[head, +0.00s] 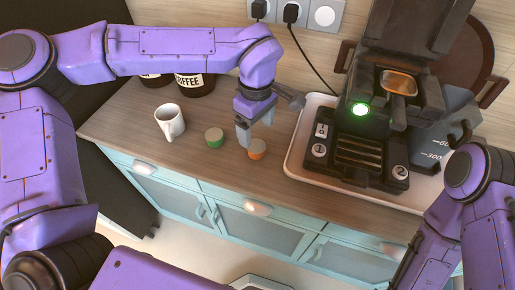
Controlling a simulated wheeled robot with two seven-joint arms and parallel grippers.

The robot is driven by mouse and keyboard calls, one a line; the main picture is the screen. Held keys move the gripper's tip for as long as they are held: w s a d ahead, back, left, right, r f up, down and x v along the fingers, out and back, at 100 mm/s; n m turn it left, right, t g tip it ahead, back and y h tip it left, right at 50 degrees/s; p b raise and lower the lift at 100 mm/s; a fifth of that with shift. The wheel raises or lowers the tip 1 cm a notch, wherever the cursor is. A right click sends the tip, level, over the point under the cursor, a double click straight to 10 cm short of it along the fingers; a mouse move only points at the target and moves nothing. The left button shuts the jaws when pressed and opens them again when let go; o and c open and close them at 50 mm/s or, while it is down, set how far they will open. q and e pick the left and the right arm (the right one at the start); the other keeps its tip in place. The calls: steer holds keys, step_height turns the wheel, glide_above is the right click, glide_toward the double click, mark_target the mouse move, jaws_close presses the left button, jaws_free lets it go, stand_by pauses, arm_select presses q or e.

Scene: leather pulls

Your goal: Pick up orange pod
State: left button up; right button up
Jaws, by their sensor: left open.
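The orange pod (257,149) lies on the wooden counter near its front edge. It is small and round, with an orange side and a paler top. My left gripper (254,132) points down just above and behind the pod, slightly to its left in the picture. It is open and holds nothing. I cannot tell whether a fingertip touches the pod. My right arm shows at the right edge, but its gripper is not in view.
A green pod (214,138) and a white mug (170,122) stand left of the orange pod. Dark coffee jars (195,84) are behind. A black coffee machine (370,150) with a green light stands on a white tray (298,160) to the right. Sockets and a cable are behind.

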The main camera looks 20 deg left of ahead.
mark_target(256, 146)
arm_select(q)
steer(key=shift+s+f, duration=0.2)
steer(key=shift+f, duration=0.85)
step_height(256, 146, down, 5)
steer(key=shift+w+f+p, duration=0.1)
steer(key=shift+f+p, duration=0.05)
steer(key=shift+p, duration=0.35)
steer(key=c, duration=1.1)
